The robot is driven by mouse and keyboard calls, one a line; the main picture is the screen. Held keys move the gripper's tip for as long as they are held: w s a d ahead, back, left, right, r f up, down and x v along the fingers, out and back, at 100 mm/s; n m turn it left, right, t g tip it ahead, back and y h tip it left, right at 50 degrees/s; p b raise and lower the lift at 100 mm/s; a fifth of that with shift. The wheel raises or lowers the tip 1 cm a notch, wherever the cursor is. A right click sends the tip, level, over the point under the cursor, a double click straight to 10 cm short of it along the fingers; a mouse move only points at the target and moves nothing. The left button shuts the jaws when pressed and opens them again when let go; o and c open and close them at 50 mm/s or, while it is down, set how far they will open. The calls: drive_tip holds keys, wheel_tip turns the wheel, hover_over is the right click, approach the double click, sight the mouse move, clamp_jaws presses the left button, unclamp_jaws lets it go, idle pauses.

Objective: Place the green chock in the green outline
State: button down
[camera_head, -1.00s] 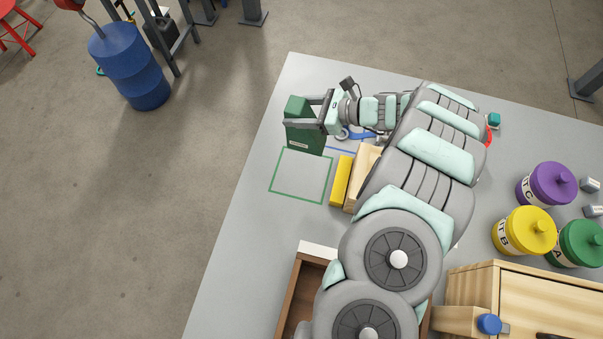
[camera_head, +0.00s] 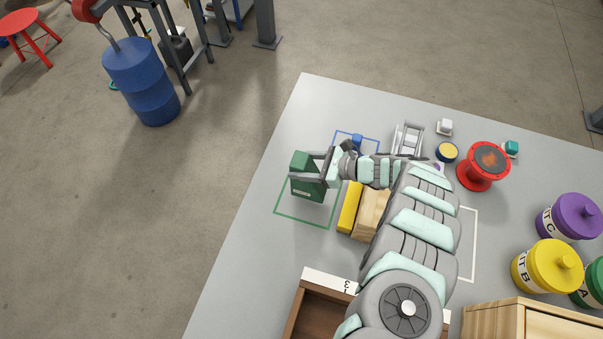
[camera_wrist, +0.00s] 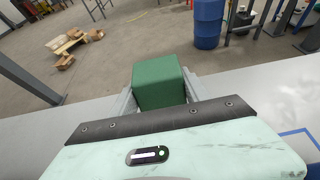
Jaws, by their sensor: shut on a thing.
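My gripper (camera_head: 312,174) is shut on the green chock (camera_head: 307,186), a dark green block with a small pale label low on its side. In the wrist view the chock (camera_wrist: 160,83) sits between the two fingers. The green outline (camera_head: 303,222) is a square drawn on the grey table. In the head view the chock overlaps the far part of the outline, hiding its far edge. I cannot tell whether the chock touches the table or is held above it.
A yellow block (camera_head: 349,207) and a wooden block (camera_head: 370,212) stand right of the outline. A blue outline (camera_head: 343,133) lies behind. An open wooden drawer (camera_head: 320,312) is at the front. A red spool (camera_head: 484,166) and yellow tub (camera_head: 547,266) stand right.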

drive_tip(key=shift+w+d+f, duration=0.1)
drive_tip(key=shift+f, duration=0.3)
wheel_tip(320, 180, down, 3)
drive_tip(key=shift+f+b, duration=0.1)
drive_tip(key=shift+b, duration=0.7)
drive_tip(key=shift+f, duration=0.1)
drive_tip(key=c, duration=0.5)
unclamp_jaws()
drive_tip(key=p+v, duration=0.1)
drive_tip(key=v, duration=1.1)
drive_tip(key=shift+p, duration=0.4)
